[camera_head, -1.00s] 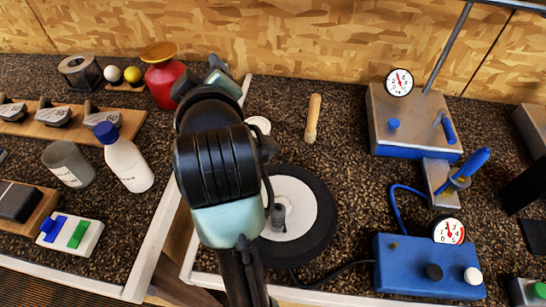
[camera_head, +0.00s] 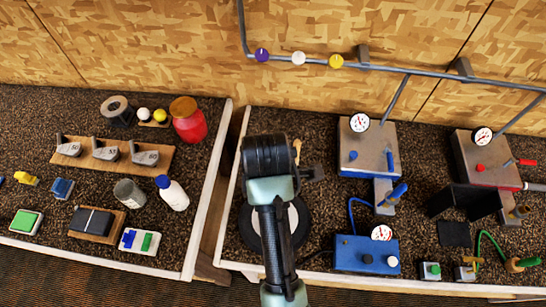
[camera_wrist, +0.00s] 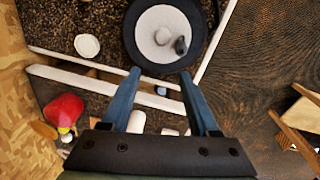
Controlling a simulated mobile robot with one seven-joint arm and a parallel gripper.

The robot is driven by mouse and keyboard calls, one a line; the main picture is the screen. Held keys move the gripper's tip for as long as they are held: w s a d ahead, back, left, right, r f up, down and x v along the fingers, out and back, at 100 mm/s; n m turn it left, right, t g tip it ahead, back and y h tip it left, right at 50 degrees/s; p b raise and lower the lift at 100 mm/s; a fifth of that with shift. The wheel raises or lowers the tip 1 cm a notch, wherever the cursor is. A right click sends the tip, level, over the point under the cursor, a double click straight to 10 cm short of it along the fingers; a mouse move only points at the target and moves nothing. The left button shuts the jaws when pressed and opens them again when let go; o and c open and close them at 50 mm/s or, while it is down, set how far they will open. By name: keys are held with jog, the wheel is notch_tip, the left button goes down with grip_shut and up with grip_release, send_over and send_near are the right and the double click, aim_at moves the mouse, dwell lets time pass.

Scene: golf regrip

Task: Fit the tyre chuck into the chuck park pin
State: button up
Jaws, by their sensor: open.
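My gripper (camera_wrist: 161,75) is open, its two blue fingers apart and empty in the wrist view. Beyond the fingertips is a black disc with a white centre (camera_wrist: 148,22), like a wheel, at the top of the picture. A small dark grey fitting (camera_wrist: 181,45) sits on the white part, beside a light grey hub (camera_wrist: 162,36). The fitting may be the tyre chuck; I cannot tell for sure. In the head view, my arm covers much of the black disc (camera_head: 248,232). I cannot surely identify the chuck park pin.
A blue box with a gauge (camera_head: 365,256) stands right of the disc, with blue and black hoses. A blue-handled tool (camera_head: 397,194) stands behind it. A red jar (camera_head: 188,121) and white bottle (camera_head: 172,193) stand on the left bench, across a gap. A wooden stick (camera_head: 297,146) lies behind.

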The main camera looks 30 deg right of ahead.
jog(key=shift+n+g, duration=0.3)
jog(key=shift+g, duration=0.3)
jog(key=f, duration=0.2)
jog(key=s+f, duration=0.1)
jog(key=f, duration=0.1)
jog(key=s+f+b, duration=0.1)
jog(key=f, duration=0.1)
jog(key=shift+s+a, duration=0.1)
jog(key=shift+s, duration=0.15)
jog(key=shift+s+f+p, duration=0.2)
jog(key=shift+f+p, duration=0.75)
jog(key=shift+f, duration=2.05)
grip_shut()
